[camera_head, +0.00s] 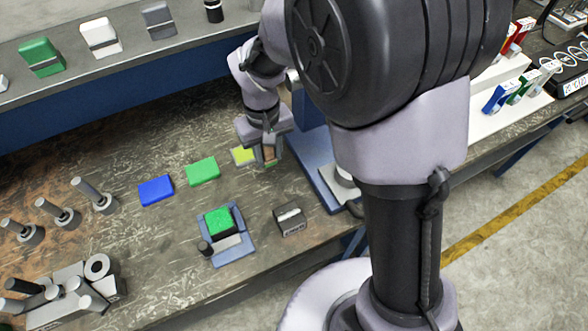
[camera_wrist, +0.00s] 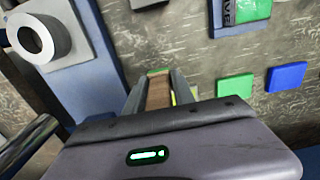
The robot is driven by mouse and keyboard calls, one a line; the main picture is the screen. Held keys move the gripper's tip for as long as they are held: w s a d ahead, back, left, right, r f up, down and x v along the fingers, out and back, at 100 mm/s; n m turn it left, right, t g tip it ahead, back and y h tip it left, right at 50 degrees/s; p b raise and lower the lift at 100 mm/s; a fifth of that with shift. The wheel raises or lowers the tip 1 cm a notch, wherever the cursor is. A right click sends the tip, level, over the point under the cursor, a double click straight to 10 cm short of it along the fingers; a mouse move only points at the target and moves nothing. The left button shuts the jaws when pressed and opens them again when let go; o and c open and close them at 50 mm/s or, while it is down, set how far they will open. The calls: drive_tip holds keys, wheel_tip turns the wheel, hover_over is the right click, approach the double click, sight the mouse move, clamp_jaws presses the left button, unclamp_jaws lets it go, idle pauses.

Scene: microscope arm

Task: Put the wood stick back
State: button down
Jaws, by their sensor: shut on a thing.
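My gripper (camera_head: 268,158) is low over the workbench, beside the blue stand. In the wrist view my gripper (camera_wrist: 160,92) is shut on the wood stick (camera_wrist: 158,94), a brown piece with a green end that points away from me. The stick (camera_head: 270,154) shows only in part between the fingers in the head view. Whether its far end touches the bench I cannot tell. A yellow pad (camera_head: 243,155) lies just left of my gripper, partly hidden in the wrist view.
A green pad (camera_head: 202,172) and a blue pad (camera_head: 155,190) lie further left. A blue holder (camera_head: 238,249) with a green block (camera_head: 218,220) and a grey block (camera_head: 290,219) stand nearer the front edge. The blue stand (camera_head: 312,160) is close on the right.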

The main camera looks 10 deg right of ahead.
sight(269, 180)
drive_tip(key=f+b, duration=0.1)
drive_tip(key=f, duration=0.1)
drive_tip(key=f+b, duration=0.1)
drive_tip(key=f, duration=0.2)
drive_tip(key=f+b, duration=0.1)
drive_tip(key=f, duration=0.2)
drive_tip(key=shift+s+a, duration=0.25)
drive_tip(key=shift+a, duration=0.15)
drive_tip(key=c, duration=1.1)
unclamp_jaws()
drive_tip(key=shift+o, duration=0.2)
wheel_tip(269, 180, up, 12)
drive_tip(key=p, duration=0.5)
drive_tip(key=shift+r, duration=0.15)
